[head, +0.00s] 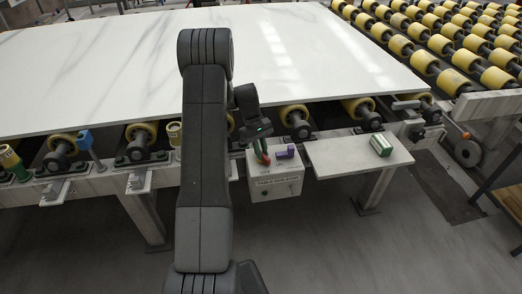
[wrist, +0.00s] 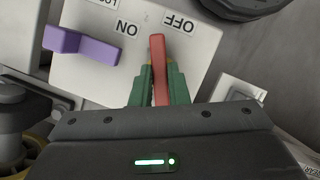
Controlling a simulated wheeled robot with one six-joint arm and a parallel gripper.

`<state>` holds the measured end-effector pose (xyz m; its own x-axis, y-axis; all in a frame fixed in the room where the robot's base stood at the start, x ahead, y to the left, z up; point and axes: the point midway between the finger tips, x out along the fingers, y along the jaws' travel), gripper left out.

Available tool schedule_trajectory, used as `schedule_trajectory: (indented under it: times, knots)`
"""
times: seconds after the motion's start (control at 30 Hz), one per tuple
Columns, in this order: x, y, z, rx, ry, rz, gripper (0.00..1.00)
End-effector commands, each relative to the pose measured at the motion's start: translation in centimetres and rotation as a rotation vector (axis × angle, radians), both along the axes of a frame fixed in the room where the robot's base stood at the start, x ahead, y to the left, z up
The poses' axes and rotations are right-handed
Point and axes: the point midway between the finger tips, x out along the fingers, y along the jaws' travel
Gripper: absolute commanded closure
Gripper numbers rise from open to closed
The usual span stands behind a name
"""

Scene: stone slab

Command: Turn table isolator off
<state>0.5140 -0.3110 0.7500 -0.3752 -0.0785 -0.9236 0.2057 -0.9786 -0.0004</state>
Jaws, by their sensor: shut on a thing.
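The table isolator is a pale box (head: 276,183) on the front of the table frame, with a red lever (head: 265,158) and a purple lever (head: 285,152) on its top. In the wrist view, its plate (wrist: 190,55) carries the labels ON and OFF, and a third label partly cut off. My gripper (wrist: 157,85) is shut on the red lever (wrist: 157,48), its green fingers on both sides. The lever's free end lies between the ON and OFF labels, nearer OFF. The purple lever (wrist: 82,46) stands apart at the left. The lever's base is hidden by my gripper.
A white marbled slab (head: 300,60) lies on rollers behind the box. A small shelf (head: 350,160) to the right bears a green and white block (head: 381,145). A blue clamp-like piece (head: 85,140) stands at the left. The floor in front is clear.

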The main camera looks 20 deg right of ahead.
Motion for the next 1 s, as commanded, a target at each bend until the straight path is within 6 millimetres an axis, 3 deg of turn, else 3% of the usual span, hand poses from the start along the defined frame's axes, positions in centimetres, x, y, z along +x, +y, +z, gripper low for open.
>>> schedule_trajectory:
  times: [0.5,1.0]
  knots:
    - [0.05,-0.3,0.05,0.0,-0.002,-0.372,1.0]
    - [0.08,-0.29,0.06,-0.001,-0.003,-0.46,1.0]
